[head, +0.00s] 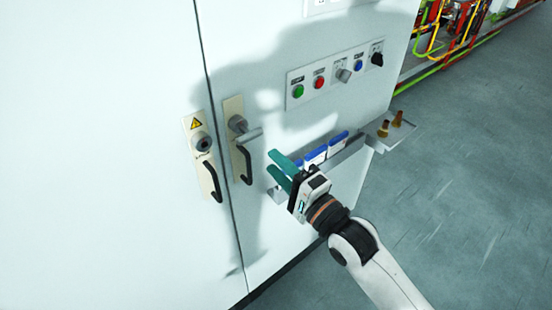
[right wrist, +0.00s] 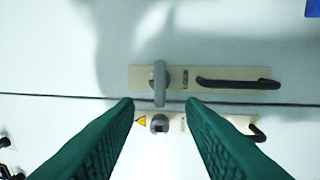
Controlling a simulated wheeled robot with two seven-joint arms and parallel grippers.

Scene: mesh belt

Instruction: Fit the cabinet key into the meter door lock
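A grey piece with a crossbar (head: 243,130), which looks like the cabinet key, sits at the lock of the right door's beige plate. In the right wrist view it (right wrist: 160,82) stands just beyond my fingertips. A round grey lock (head: 202,143) is on the left door's plate, below a yellow warning triangle; it also shows in the right wrist view (right wrist: 160,123). Which lock is the meter door's is not clear. My right gripper (head: 271,161) is open and empty, to the right of the grey piece, fingers towards the doors. My left gripper is out of view.
Black handles (head: 213,181) (head: 243,163) stick out below both locks. A ledge (head: 346,152) with blue-and-white items lies behind my right gripper. A small tray (head: 396,137) holds two brass pieces. A button panel (head: 335,74) is above. Open floor lies right.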

